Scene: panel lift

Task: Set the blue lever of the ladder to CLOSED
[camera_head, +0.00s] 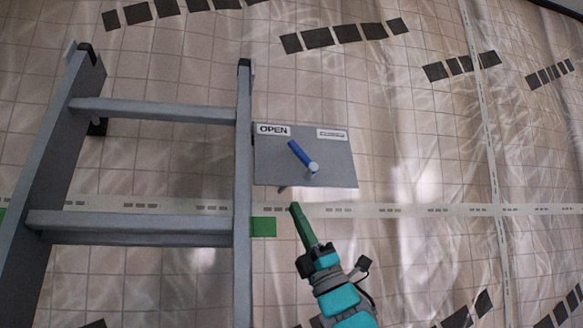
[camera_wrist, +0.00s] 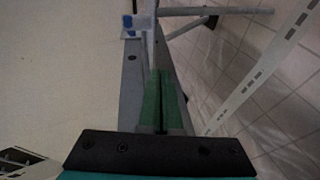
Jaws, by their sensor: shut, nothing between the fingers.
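The ladder (camera_head: 243,180) stands at the left in the head view, with a grey panel (camera_head: 275,175) fixed beside its right rail. The blue lever (camera_head: 299,153) is on this panel. Its pale round end (camera_head: 313,167) is at the lower right, and its blue bar slants up and left toward the OPEN label (camera_head: 273,130). My gripper (camera_head: 293,207) has green fingers and appears just below the panel's lower edge, apart from the lever in the picture. In the wrist view the green fingers (camera_wrist: 166,80) are together and empty. A small blue patch (camera_wrist: 128,22) shows there, possibly the lever.
A second label (camera_head: 332,134) at the panel's upper right is too small to read. The ladder's rungs (camera_head: 150,110) lie left of the panel. The tiled area right of the panel looks free. A green patch (camera_head: 263,227) is beside the ladder's right rail.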

